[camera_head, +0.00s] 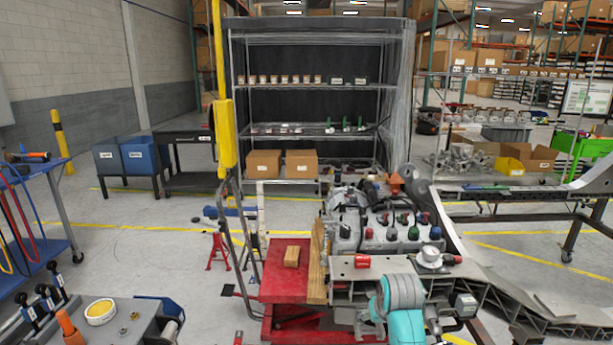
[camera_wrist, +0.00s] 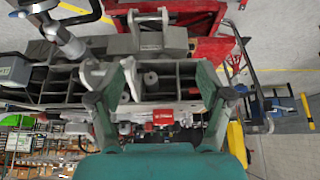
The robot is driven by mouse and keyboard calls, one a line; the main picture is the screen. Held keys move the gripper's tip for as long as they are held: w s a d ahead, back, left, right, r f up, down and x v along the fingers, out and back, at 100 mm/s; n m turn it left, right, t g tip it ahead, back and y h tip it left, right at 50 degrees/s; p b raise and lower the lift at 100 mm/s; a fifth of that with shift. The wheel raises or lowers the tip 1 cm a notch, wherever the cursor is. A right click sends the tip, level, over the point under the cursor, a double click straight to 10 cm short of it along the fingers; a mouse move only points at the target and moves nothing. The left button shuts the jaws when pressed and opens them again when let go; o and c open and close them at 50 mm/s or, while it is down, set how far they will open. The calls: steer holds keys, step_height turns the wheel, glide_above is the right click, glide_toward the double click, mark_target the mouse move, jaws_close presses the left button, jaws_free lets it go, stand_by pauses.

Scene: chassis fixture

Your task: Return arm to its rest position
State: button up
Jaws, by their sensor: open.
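My arm (camera_head: 398,305), teal with a grey joint, reaches up from the bottom of the head view, in front of the chassis beam. My gripper (camera_wrist: 165,76) shows in the wrist view with its two dark green fingers spread apart and nothing held between them. It is over the grey slotted beam (camera_wrist: 60,82), and I cannot tell how far above. In the head view the fingers cannot be made out.
The engine (camera_head: 385,225) stands just beyond the beam, beside the red lift table (camera_head: 285,265) with a wooden block (camera_head: 292,256).

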steer(key=s+f+t, duration=0.2)
steer(key=s+f, duration=1)
steer(key=f, duration=0.3)
steer(key=s+f+t, duration=0.1)
steer(key=s+f, duration=0.2)
steer(key=s, duration=0.6)
steer(key=s+f+t, duration=0.2)
steer(key=s, duration=0.7)
steer(key=s+r+t, duration=0.2)
steer(key=s+r, duration=0.2)
steer(key=s, duration=1.2)
steer(key=s+r+t, duration=0.2)
steer(key=s+r, duration=1.1)
steer(key=r, duration=0.1)
